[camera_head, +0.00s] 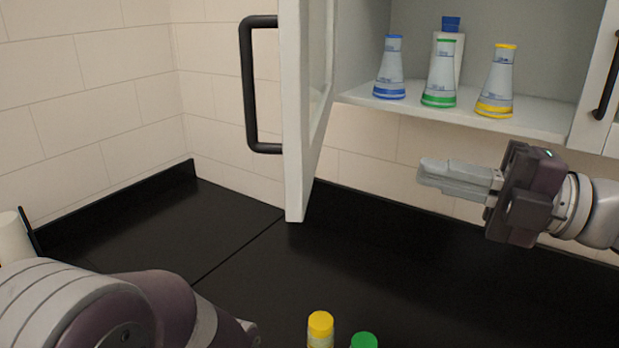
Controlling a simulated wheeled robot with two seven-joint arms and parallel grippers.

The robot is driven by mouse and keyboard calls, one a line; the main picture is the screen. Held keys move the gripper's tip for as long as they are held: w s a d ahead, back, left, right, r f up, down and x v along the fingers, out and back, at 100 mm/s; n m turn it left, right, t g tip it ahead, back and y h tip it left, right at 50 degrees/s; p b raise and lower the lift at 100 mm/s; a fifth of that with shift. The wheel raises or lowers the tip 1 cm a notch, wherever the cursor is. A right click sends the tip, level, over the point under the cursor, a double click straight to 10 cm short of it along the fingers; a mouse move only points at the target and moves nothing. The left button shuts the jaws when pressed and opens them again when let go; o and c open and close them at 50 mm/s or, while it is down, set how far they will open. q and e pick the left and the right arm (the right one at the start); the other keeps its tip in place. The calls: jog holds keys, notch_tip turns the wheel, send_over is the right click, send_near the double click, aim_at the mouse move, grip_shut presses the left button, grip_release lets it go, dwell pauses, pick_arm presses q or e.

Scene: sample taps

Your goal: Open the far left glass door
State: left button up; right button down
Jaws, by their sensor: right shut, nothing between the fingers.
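The far left glass door (295,110) of the wall cabinet stands swung out, seen nearly edge-on, with its black bar handle (249,85) on its left side. The cabinet interior (425,20) is exposed to the right of the door. My right gripper (425,173) is shut and empty, below the cabinet shelf and to the right of the door, apart from both. My left arm (110,310) shows at the lower left; its gripper fingers are not visible.
Several flasks and a bottle stand on the cabinet shelf (540,118), with blue, green and yellow bands. Another door with a black handle (606,80) is at the right edge. Yellow (320,325) and green (364,341) caps show at the bottom. The dark counter (400,270) is mostly clear.

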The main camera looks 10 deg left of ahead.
aim_at(306, 180)
jog(key=s+a+g+p, duration=0.1)
jog(key=a+p, duration=0.1)
jog(key=a, duration=0.2)
jog(key=s+a+n+g+p, duration=0.1)
jog(key=a+p, duration=0.1)
jog(key=a, duration=0.3)
jog(key=s+a+n+g+p, duration=0.1)
jog(key=a+p, duration=0.1)
jog(key=a, duration=0.3)
jog(key=shift+s+h, duration=0.25)
jog(key=shift+h, duration=0.15)
jog(key=shift+w+a+f, duration=0.1)
jog(key=shift+a+f, duration=0.05)
jog(key=shift+a, duration=0.1)
pick_arm(q)
notch_tip(306, 180, up, 6)
jog(key=shift+a+r, duration=0.15)
jog(key=shift+a, duration=0.15)
pick_arm(e)
jog(key=shift+a, duration=0.2)
